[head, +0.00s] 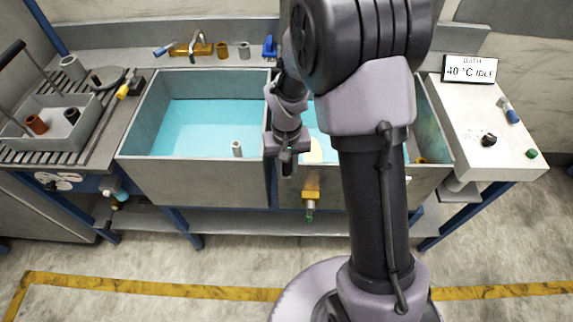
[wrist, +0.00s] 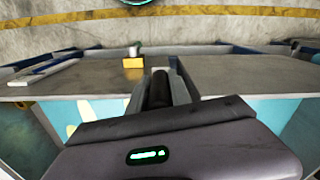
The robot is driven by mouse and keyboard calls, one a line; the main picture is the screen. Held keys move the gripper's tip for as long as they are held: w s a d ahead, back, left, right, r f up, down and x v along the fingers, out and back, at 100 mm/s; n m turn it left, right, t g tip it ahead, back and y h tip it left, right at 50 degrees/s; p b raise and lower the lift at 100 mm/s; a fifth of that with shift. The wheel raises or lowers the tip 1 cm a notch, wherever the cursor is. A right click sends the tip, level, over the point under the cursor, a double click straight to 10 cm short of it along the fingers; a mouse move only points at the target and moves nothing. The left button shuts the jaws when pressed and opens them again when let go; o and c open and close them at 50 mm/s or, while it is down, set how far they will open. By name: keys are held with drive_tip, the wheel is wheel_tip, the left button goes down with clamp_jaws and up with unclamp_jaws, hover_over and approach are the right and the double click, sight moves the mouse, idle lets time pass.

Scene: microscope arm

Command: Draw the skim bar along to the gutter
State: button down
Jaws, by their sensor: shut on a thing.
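My gripper (head: 287,158) is at the front edge of the two-basin tank, close to the divider between the basins. It is shut on a dark upright grip, which I take to be the skim bar's handle (wrist: 160,88); in the wrist view it stands between the two fingers. The rest of the bar is hidden by my gripper and arm. A brass outlet block (head: 311,183), with a small spout under it, sits on the tank's front wall just right of my gripper. It also shows in the wrist view (wrist: 133,62). I cannot make out a gutter for certain.
The left basin (head: 205,115) holds blue liquid, with a small pale cylinder (head: 237,148) near its front. A pale cream shape (head: 316,150) shows in the right basin. My arm hides much of that basin. A grey tray (head: 55,125) stands left.

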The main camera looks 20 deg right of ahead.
idle(0.8)
drive_tip(key=s+d+p, duration=0.1)
drive_tip(key=s+d, duration=0.3)
drive_tip(key=d, duration=0.9)
drive_tip(key=s+d+p, duration=0.2)
drive_tip(key=s+d, duration=0.3)
drive_tip(key=d, duration=0.9)
drive_tip(key=s+d+p, duration=0.2)
drive_tip(key=s+d, duration=0.2)
drive_tip(key=d, duration=1)
drive_tip(key=shift+s, duration=0.15)
drive_tip(key=c, duration=1.2)
unclamp_jaws()
drive_tip(key=shift+o, duration=0.2)
wheel_tip(320, 180, up, 18)
drive_tip(key=p, duration=0.4)
drive_tip(key=shift+f, duration=0.25)
drive_tip(key=shift+a, duration=0.1)
